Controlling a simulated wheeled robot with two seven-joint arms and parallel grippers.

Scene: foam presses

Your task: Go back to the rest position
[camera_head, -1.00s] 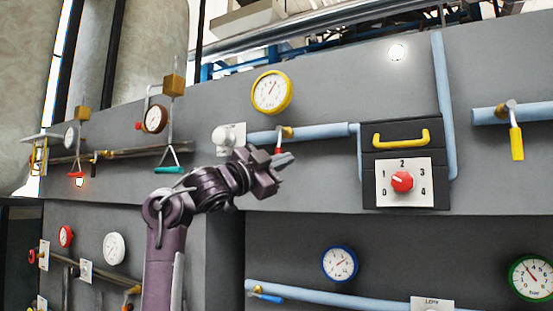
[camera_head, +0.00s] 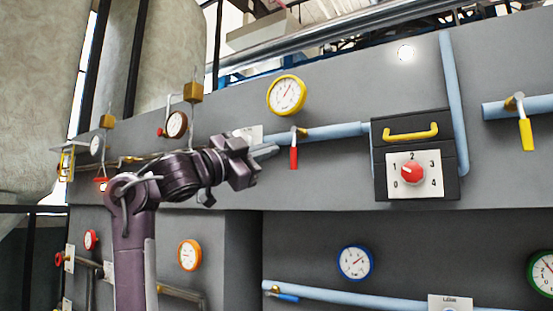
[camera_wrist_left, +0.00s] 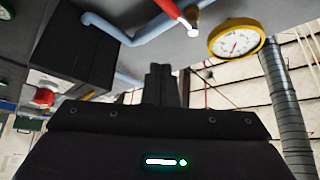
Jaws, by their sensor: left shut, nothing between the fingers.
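My left gripper (camera_head: 265,152) is shut and empty, raised in front of the grey panel wall in the head view. Its fingertips point right, a little left of a red-handled valve (camera_head: 293,157) on a light blue pipe, and appear apart from it. In the left wrist view the shut fingers (camera_wrist_left: 162,84) stand at the middle, with the red handle (camera_wrist_left: 172,10) and the yellow-rimmed gauge (camera_wrist_left: 237,40) beyond them. My right gripper is in neither view.
A dark box with a yellow handle and a red dial (camera_head: 413,172) is on the wall to the right. A yellow-handled valve (camera_head: 525,133) is farther right. Below are a blue gauge (camera_head: 355,262), an orange gauge (camera_head: 189,254) and a blue-handled valve (camera_head: 283,296).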

